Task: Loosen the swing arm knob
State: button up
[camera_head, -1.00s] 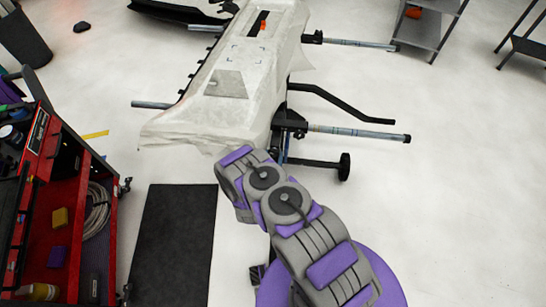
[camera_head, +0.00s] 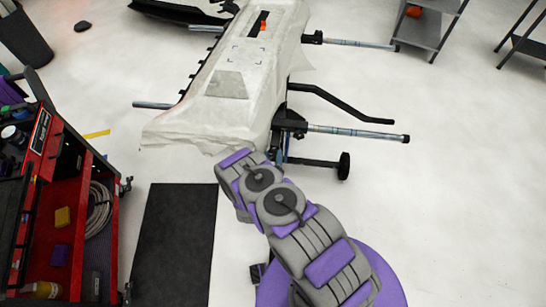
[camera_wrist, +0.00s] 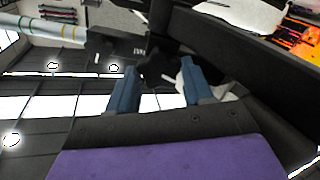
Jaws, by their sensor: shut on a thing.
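In the wrist view, the two blue fingers of my gripper (camera_wrist: 158,66) stand on either side of a black lobed knob (camera_wrist: 153,70). My gripper is shut on this knob. The knob sits below a dark bar of the stand (camera_wrist: 110,42), seen from underneath. In the head view, my arm reaches to the near end of the stand (camera_head: 290,125) that holds the white-wrapped panel (camera_head: 225,110). The knob and my gripper are hidden there behind my arm.
A pale tube (camera_wrist: 45,30) and a dark beam lie close above the gripper in the wrist view. In the head view, a red tool cart (camera_head: 85,215) stands left, beside a black mat (camera_head: 172,240). Padded stand arms (camera_head: 360,132) stick out right.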

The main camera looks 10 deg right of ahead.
jog(key=shift+a, duration=0.15)
jog(key=o, duration=1)
jog(key=shift+o, duration=0.2)
jog(key=v, duration=1.7)
jog(key=shift+b, duration=0.4)
jog(key=shift+s, duration=0.1)
